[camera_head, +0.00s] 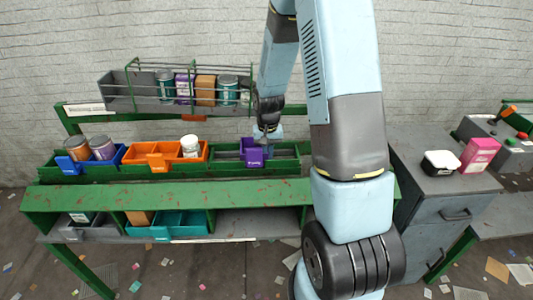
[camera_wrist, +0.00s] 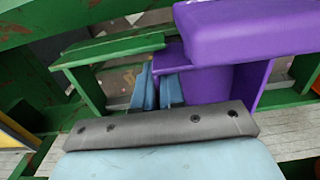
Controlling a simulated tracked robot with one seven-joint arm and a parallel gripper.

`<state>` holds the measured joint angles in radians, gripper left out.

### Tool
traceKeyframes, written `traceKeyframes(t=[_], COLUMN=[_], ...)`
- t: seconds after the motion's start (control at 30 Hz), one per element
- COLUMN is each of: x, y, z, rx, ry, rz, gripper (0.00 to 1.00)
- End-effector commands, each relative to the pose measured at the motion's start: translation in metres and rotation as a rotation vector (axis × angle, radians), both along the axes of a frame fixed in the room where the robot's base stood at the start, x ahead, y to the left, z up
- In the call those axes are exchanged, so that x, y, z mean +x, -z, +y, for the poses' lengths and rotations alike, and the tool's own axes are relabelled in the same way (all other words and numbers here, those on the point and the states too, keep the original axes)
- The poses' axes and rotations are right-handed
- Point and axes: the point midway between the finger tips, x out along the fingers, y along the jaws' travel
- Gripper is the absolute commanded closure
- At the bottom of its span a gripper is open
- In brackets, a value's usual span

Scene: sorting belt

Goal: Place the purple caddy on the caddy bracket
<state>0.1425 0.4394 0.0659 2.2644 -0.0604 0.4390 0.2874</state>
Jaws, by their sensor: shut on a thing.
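The purple caddy (camera_head: 254,158), with a white-lettered front tab, is at the right-hand green bracket (camera_head: 286,163) in the middle row. In the wrist view the caddy (camera_wrist: 225,85) fills the upper right, with green bracket rails (camera_wrist: 110,48) beside it. My gripper (camera_head: 267,133) is above and behind the tab; in the wrist view its blue fingers (camera_wrist: 160,90) are shut on the caddy near its left side. Whether the caddy rests fully on the bracket or is slightly above it cannot be told. Part of it is hidden by my arm and gripper.
A wire-railed shelf (camera_head: 120,104) with several containers is above. A lower shelf holds teal bins (camera_head: 165,234). A grey cabinet (camera_head: 425,180) stands to the right.

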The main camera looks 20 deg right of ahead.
Motion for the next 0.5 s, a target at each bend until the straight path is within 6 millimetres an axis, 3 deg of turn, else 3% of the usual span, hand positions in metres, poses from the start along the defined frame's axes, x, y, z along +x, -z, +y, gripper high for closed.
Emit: traceKeyframes(t=[0.4, 0.43, 0.5], x=[-0.0001, 0.0000, 0.0000], y=[0.0066, 0.0068, 0.0066], z=[0.0004, 0.0003, 0.0004], rx=[0.000, 0.000, 0.000], ry=[-0.001, -0.001, -0.001], rz=[0.001, 0.000, 0.000], gripper=[1.00, 0.90, 0.83])
